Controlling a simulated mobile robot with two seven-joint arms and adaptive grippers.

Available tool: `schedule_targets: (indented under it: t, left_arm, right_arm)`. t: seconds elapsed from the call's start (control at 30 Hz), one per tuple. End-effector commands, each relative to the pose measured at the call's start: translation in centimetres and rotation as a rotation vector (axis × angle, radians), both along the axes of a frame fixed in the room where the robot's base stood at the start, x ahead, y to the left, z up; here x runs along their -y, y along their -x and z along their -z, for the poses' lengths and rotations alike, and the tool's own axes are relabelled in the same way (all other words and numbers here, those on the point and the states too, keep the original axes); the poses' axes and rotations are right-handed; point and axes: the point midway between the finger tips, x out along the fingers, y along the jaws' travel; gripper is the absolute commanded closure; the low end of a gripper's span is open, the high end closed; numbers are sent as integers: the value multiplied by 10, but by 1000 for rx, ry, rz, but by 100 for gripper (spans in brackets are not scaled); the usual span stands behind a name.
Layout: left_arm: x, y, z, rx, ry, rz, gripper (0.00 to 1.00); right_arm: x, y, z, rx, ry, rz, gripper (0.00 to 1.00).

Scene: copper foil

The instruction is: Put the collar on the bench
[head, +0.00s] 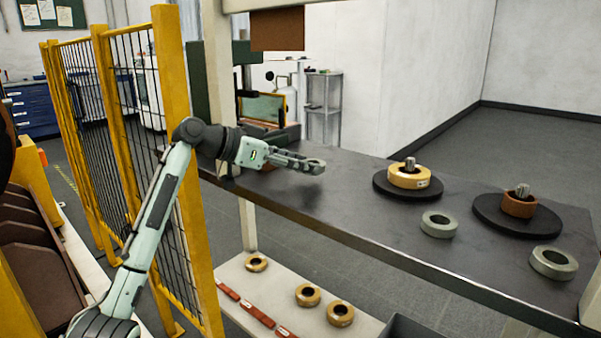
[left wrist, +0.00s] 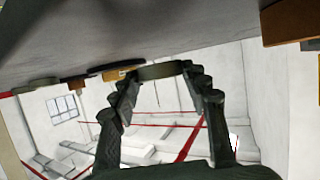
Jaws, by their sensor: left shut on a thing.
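My left gripper (head: 304,163) is shut on a grey-green collar (head: 316,168), held at the fingertips above the left part of the dark bench (head: 330,207). A shadow lies on the bench top below it, and the collar looks apart from the surface. In the left wrist view the collar (left wrist: 160,71) spans between the fingertips of the left gripper (left wrist: 162,78). Two similar grey-green collars lie flat on the bench, one near the middle (head: 439,224) and one at the right (head: 553,263). My right gripper is not in view.
Two dark round stands carry a yellow roll (head: 409,177) and a copper-brown roll (head: 518,204) on the bench. A yellow mesh fence (head: 170,130) stands left of the bench. Below, a pale shelf (head: 285,285) holds several rolls and red bars. The bench's left half is mostly clear.

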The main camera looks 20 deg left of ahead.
Motion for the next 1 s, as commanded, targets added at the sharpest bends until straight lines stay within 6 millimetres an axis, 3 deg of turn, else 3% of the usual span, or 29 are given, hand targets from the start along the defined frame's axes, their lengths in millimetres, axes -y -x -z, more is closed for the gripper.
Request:
schedule_targets:
  t: [0.13,0.5,0.53,0.6,0.7,1.0]
  left_arm:
    - [0,0,20,-1,2,0,92]
    - [0,0,25,0,0,0,92]
    - [0,0,25,-1,-1,0,51]
    - [0,0,25,-1,-1,0,42]
    - [0,0,25,-1,-1,0,34]
    - [0,0,21,0,0,0,34]
  right_arm:
    - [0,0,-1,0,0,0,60]
    - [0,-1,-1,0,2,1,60]
    - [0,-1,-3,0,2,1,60]
    - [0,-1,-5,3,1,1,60]
    - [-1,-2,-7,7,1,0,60]
    - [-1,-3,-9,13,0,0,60]
